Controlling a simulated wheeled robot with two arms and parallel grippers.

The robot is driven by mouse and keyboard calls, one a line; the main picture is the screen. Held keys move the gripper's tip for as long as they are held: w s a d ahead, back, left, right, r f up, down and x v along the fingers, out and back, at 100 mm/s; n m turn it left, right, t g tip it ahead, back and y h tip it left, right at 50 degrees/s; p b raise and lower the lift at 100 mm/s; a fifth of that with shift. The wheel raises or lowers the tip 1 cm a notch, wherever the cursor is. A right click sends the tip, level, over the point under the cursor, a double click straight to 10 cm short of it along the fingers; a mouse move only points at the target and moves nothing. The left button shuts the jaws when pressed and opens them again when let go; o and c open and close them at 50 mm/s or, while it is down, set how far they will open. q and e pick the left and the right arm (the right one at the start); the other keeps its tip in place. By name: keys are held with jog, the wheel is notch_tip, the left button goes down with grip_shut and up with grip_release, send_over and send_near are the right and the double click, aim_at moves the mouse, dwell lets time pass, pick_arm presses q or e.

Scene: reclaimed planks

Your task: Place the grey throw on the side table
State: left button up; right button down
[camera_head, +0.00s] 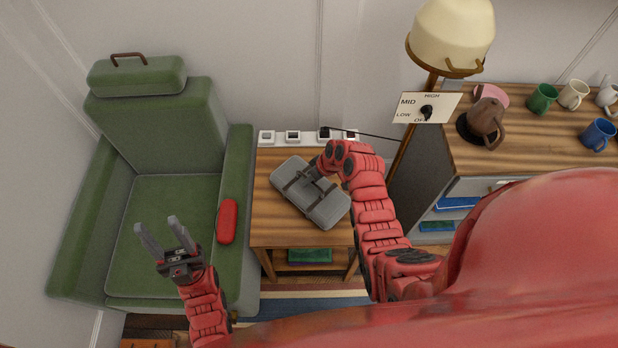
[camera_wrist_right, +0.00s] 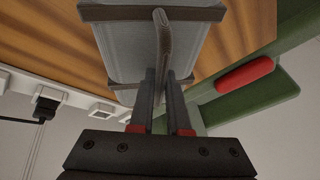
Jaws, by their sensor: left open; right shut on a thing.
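The grey throw (camera_head: 318,203) is a folded grey bundle with dark straps and a handle. In the head view it is at the wooden side table (camera_head: 270,232), lying diagonally over its top. My right gripper (camera_head: 318,168) is at the bundle's upper side. In the right wrist view the fingers (camera_wrist_right: 165,105) are shut on the dark handle of the throw (camera_wrist_right: 122,45). Whether the throw's underside touches the tabletop is hidden. My left gripper (camera_head: 162,238) is open and empty above the green armchair seat.
A green armchair (camera_head: 180,200) stands left, with a red roll (camera_head: 227,221) on its arm. A power strip (camera_head: 293,136) runs behind the table. A lamp (camera_head: 450,40) and a cabinet (camera_head: 530,150) with mugs and a brown jug (camera_head: 486,122) stand right.

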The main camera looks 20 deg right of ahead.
jog(key=shift+f, duration=0.1)
jog(key=shift+f+b, duration=0.15)
jog(key=shift+b, duration=0.15)
jog(key=c, duration=0.9)
grip_release()
